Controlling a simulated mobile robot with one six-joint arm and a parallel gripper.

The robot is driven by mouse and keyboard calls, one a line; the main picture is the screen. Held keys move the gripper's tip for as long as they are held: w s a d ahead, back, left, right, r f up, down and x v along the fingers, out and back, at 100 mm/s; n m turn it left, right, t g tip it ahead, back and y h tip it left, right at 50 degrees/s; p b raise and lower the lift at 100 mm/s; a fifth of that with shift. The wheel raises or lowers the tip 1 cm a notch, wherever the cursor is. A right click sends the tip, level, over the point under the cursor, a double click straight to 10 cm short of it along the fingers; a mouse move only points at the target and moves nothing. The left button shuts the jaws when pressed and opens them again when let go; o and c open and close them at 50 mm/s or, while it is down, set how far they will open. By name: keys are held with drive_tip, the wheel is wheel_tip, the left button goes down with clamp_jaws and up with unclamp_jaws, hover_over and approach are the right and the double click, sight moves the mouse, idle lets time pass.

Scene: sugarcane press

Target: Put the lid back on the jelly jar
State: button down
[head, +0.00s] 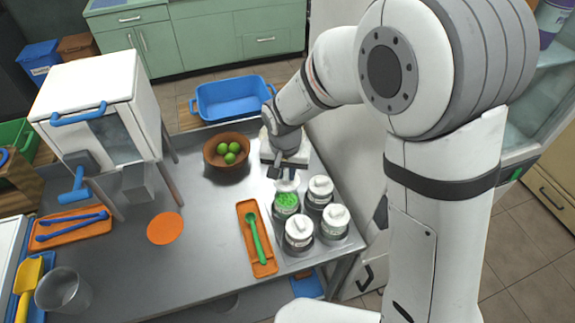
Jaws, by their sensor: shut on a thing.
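The open jelly jar (286,203) shows bright green contents and stands at the back left of a group of jars on the metal table. My gripper (284,176) is shut on a small white lid (289,185). The lid is just behind and above the jar's mouth in the picture; I cannot tell whether it touches the rim. My gripper partly hides the lid's far side.
Three white-lidded jars (335,220) stand close by, to the right and in front. An orange tray (250,215) with a green spoon (254,240) lies to the left. A brown bowl (215,158) of green fruit and a white press-like box (88,85) stand farther left.

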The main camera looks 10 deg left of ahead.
sight(286, 186)
drive_tip(key=shift+f+b, duration=1.95)
drive_tip(key=shift+f, duration=1.05)
drive_tip(key=shift+f+b, duration=0.15)
drive_tip(key=shift+b, duration=0.65)
idle(0.4)
drive_tip(key=c, duration=0.8)
unclamp_jaws()
drive_tip(key=shift+c, duration=0.2)
drive_tip(key=shift+s+r+p, duration=0.1)
drive_tip(key=shift+r+p, duration=2.1)
drive_tip(key=shift+r, duration=1.4)
